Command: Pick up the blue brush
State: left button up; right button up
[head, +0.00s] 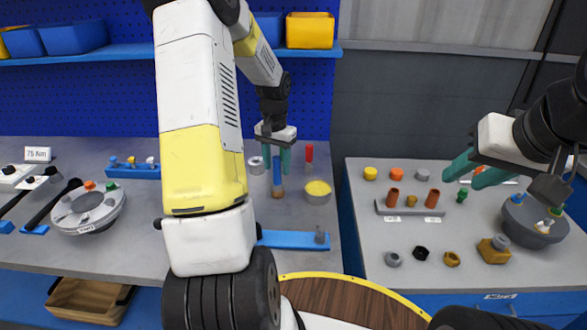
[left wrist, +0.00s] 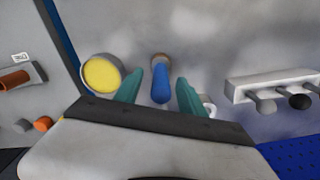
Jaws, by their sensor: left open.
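The blue brush (head: 277,170) stands upright on the grey left bench, its tan bristle end down. In the left wrist view the brush (left wrist: 160,90) shows between the two teal fingers, with a gap on each side. My left gripper (head: 277,158) is open and points down around the upper part of the brush. Its fingertips (left wrist: 158,88) do not appear to touch it.
A round tin with yellow contents (head: 318,191) stands close right of the brush, a red-topped item (head: 309,153) behind it. A pale ring-shaped part (head: 256,166) is close left. A blue bar (head: 290,240) lies in front. A grey shell (head: 535,222) and several nuts occupy the right bench.

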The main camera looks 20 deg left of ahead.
aim_at(277, 185)
pick_arm(q)
jog(key=shift+a+f, duration=0.1)
jog(key=shift+f, duration=1.9)
grip_shut()
